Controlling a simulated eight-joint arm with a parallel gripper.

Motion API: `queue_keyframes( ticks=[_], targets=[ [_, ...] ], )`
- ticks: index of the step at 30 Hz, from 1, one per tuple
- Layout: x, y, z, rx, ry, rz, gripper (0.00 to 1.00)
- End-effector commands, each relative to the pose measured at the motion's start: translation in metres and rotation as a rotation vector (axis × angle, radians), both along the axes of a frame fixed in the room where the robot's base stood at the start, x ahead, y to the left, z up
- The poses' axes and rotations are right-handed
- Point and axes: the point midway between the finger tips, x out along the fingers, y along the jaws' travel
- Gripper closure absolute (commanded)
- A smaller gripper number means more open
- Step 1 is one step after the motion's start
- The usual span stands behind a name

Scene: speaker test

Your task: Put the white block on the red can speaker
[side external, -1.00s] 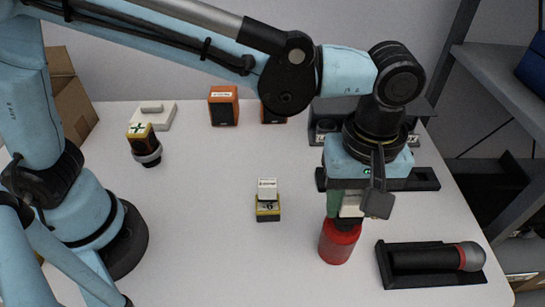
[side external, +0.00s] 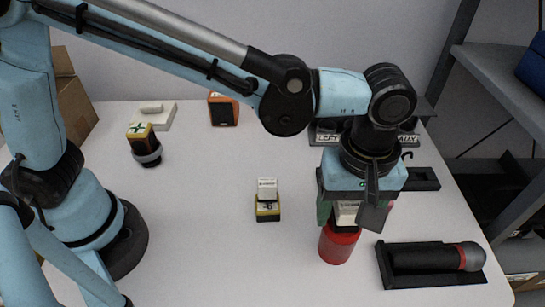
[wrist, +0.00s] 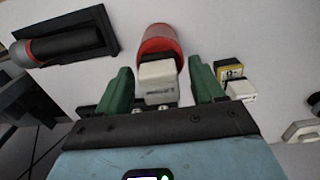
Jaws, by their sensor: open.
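The red can speaker (side external: 338,246) stands upright on the table below my gripper (side external: 350,216). A white block (side external: 346,210) sits over the can's dark top, between my fingers, and seems to rest on it. In the wrist view, the white block (wrist: 157,76) lies between the two green fingers of my gripper (wrist: 159,68), with a gap on each side. The red can (wrist: 158,40) shows beyond it. My gripper is open and still around the block. The fingers partly hide the can's top in the side view.
Another white block (side external: 267,185) sits on a yellow-black block (side external: 267,212) left of the can. A microphone (side external: 440,258) lies in a black tray to the right.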

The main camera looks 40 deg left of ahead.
Motion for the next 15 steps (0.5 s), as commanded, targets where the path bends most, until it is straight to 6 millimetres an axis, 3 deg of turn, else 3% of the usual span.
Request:
queue_keyframes(
  ticks=[8, 15],
  targets=[
    [0.000, 0.000, 0.017, 0.000, 0.000, 0.000, 0.32],
    [0.000, 0.000, 0.059, 0.000, 0.000, 0.000, 0.32]
  ],
)
